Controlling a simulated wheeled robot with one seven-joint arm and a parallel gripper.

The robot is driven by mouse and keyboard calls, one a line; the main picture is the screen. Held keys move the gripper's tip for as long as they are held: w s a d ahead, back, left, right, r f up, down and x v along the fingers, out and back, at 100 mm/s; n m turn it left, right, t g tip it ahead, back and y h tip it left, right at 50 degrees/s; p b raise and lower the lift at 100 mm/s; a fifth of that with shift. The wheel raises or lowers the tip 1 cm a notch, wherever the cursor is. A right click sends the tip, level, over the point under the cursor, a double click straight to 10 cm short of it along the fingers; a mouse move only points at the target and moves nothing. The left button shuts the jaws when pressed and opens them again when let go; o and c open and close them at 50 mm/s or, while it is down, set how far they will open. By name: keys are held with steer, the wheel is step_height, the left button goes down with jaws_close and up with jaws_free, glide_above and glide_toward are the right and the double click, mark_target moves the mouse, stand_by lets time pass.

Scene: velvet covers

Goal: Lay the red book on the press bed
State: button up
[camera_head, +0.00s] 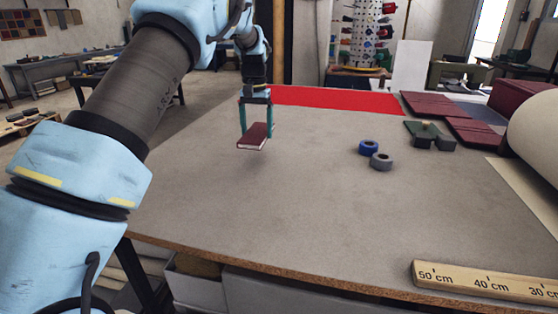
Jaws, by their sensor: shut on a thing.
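My gripper (256,129) is in the upper middle of the view, pointing down over the far left part of the table. Its two teal fingers are shut on a small dark red book (253,138). The book lies roughly flat between the fingers and appears held above the tabletop, with its pale page edge showing. A bright red flat area (340,99) runs along the table's far edge, behind and to the right of the book. I cannot tell for sure whether it is the press bed.
The brown-grey table (300,215) is clear in the middle. A blue tape roll (369,147) and a grey one (381,162) lie right of centre. Dark red covers (431,105) and small dark blocks (445,143) lie farther right, near a large pale roll (537,135). A wooden ruler (485,283) lies front right.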

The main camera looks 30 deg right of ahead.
mark_target(263, 164)
steer(key=shift+s+d+r, duration=0.1)
steer(key=shift+s+d, duration=0.1)
steer(key=shift+d, duration=0.45)
steer(key=shift+d+f, duration=0.2)
steer(key=shift+f, duration=0.1)
step_height(263, 164, down, 9)
steer(key=p, duration=0.3)
steer(key=shift+f, duration=0.15)
steer(key=o, duration=1.4)
